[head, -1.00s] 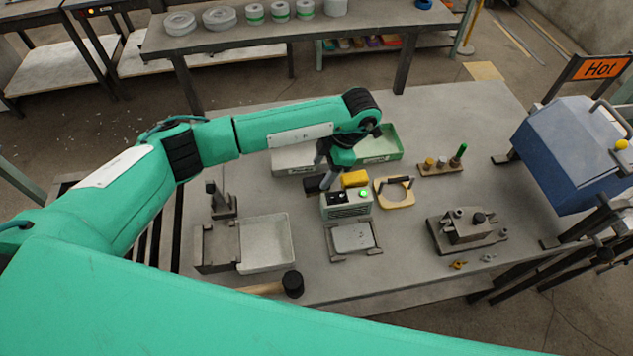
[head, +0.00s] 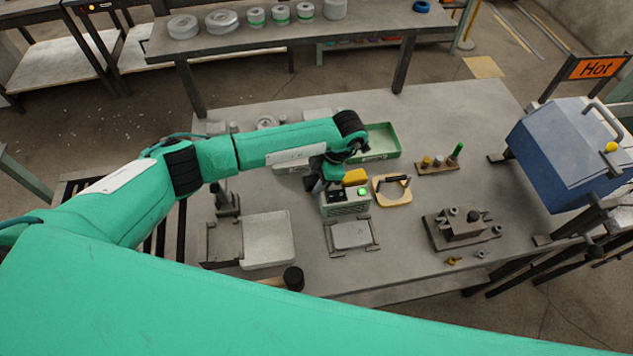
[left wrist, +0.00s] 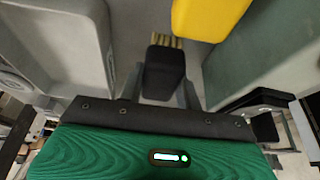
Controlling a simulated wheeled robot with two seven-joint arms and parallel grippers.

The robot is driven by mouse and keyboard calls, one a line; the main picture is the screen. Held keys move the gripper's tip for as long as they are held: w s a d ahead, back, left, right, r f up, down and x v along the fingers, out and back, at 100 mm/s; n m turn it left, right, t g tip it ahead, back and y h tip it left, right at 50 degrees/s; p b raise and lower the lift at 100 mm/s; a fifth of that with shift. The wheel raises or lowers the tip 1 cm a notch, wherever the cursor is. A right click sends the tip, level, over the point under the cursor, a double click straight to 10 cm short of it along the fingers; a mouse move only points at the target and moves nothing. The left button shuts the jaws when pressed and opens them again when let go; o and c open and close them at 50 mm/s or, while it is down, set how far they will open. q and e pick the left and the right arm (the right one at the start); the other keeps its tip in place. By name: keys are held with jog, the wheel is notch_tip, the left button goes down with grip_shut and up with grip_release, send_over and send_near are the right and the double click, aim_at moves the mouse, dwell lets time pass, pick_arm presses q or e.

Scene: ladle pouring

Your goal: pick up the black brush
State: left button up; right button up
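The black brush (left wrist: 165,68) shows in the left wrist view as a dark block with pale yellow bristles at its far end. In the head view it is largely hidden by my left gripper (head: 322,184), beside the control box with the green light. In the left wrist view the two fingers of my left gripper (left wrist: 163,92) stand on either side of the brush. They look open around it, with no clear grip seen. My right gripper is in neither view.
The control box (head: 346,208) and a yellow object (head: 355,176) stand close to the left gripper. A green tray (head: 382,143) lies behind, and a yellow-framed tool (head: 393,200) to the right. The table (head: 430,110) is clear at the back right.

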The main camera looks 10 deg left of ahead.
aim_at(317, 178)
pick_arm(q)
jog(key=shift+r, duration=0.1)
notch_tip(317, 178, up, 8)
jog(key=b, duration=0.3)
jog(key=shift+w, duration=0.15)
notch_tip(317, 178, up, 12)
jog(key=b, duration=0.1)
jog(key=o, duration=0.4)
jog(key=shift+c, duration=1.3)
jog(key=shift+a, duration=0.1)
